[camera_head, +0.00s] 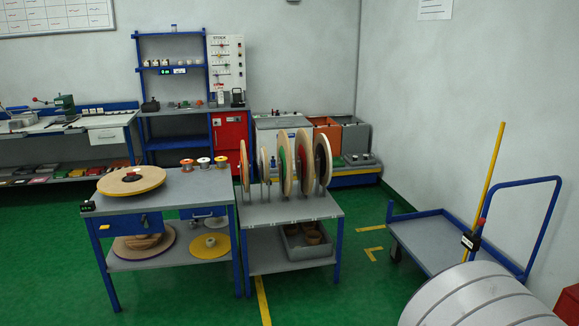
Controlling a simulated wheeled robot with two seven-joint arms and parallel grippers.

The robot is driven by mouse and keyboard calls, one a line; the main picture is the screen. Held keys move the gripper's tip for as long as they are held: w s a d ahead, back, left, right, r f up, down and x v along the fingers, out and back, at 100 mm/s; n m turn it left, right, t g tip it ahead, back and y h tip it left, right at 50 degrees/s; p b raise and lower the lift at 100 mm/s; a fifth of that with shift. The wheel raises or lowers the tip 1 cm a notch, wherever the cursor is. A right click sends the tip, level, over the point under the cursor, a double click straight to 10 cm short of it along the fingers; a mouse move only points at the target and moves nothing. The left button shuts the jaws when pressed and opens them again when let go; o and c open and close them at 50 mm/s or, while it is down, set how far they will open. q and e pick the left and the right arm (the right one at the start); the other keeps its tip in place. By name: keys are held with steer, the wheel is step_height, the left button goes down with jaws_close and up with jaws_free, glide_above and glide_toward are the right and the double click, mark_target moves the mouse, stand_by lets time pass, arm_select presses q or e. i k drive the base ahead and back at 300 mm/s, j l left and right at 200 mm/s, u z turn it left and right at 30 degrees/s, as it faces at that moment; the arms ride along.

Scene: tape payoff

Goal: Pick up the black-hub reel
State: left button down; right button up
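Several tan-rimmed reels stand upright in a row on the grey rack table (292,208) in the middle. One shows a green face (283,165), one a red-brown face (303,158), and the rightmost reel (325,163) has a grey-white face. Their hubs are too small or too edge-on to tell which is black. Another tan reel (118,184) lies flat on the left blue-framed table, with a dark and red piece at its centre. Neither of my grippers is in view.
Small spools (204,163) stand at the left table's back edge. More discs (142,246) and a grey bin (305,242) sit on lower shelves. A blue cart (430,243) and large grey ribbed cylinder (480,300) are at the right. Green floor (365,290) is clear between.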

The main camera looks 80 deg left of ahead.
mark_target(321, 147)
steer(key=u, duration=2.5)
steer(key=z, duration=1.85)
steer(key=i+j+u, duration=1.05)
steer(key=i, duration=0.3)
steer(key=i+j+u, duration=0.25)
steer(key=i, duration=0.4)
steer(key=i+u, duration=0.3)
steer(key=i, duration=0.35)
